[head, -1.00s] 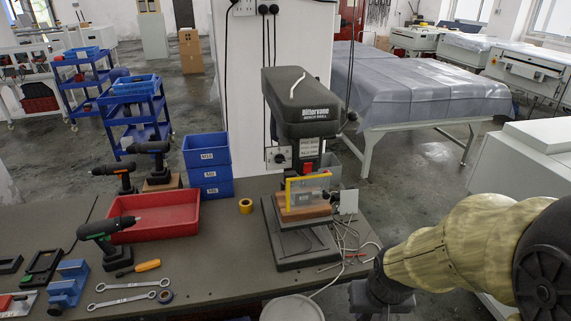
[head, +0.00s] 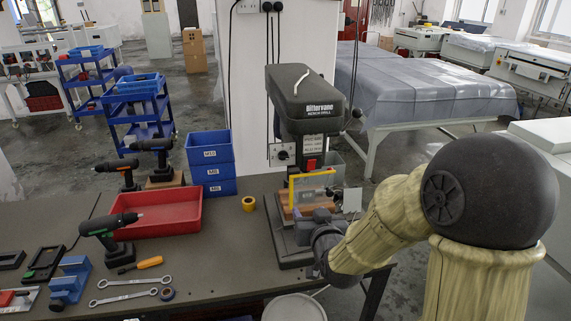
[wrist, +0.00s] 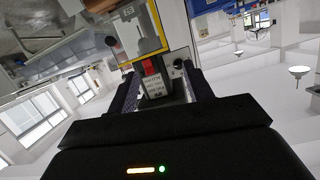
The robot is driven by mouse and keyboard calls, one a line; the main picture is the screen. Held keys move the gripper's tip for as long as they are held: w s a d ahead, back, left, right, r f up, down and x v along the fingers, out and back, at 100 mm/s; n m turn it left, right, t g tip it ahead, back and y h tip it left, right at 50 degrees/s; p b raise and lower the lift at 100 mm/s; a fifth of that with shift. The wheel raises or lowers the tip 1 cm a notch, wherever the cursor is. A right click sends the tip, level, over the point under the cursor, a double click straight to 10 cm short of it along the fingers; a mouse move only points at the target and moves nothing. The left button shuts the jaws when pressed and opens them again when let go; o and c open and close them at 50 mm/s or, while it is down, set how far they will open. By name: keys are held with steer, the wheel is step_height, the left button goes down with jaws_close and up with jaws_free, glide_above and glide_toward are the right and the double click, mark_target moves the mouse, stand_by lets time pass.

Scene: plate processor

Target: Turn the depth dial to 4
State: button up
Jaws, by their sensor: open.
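The bench drill (head: 305,95) stands at the back of the bench, with a black head and a red switch. The dial (head: 282,155), a small dark knob on a pale square plate, sits at the left of its head. Its setting is too small to read. My gripper (head: 322,222) is in front of the drill's work table, low and to the right of the dial, and apart from it. In the wrist view, which is turned over, my gripper (wrist: 156,82) is open, with the drill's red switch and label between its dark fingers. A dark knob (wrist: 178,64) shows near the right finger.
A yellow-framed guard (head: 312,175) stands above the wooden block on the drill table. Blue bins (head: 211,165), a yellow tape roll (head: 248,203) and a red tray (head: 160,213) are to the left. A pale round container (head: 293,308) is in front.

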mark_target(284, 159)
steer(key=r+t, duration=0.1)
steer(key=a+r+t, duration=0.1)
steer(key=w+a+r+t+y, duration=0.1)
steer(key=shift+a+r, duration=0.25)
steer(key=shift+r, duration=0.1)
steer(key=shift+w, duration=0.15)
steer(key=p+x, duration=0.5)
steer(key=x, duration=1.2)
steer(key=shift+w+a+f+p, duration=0.1)
steer(key=shift+w+a+p, duration=0.05)
steer(key=shift+p, duration=0.25)
steer(key=c, duration=1)
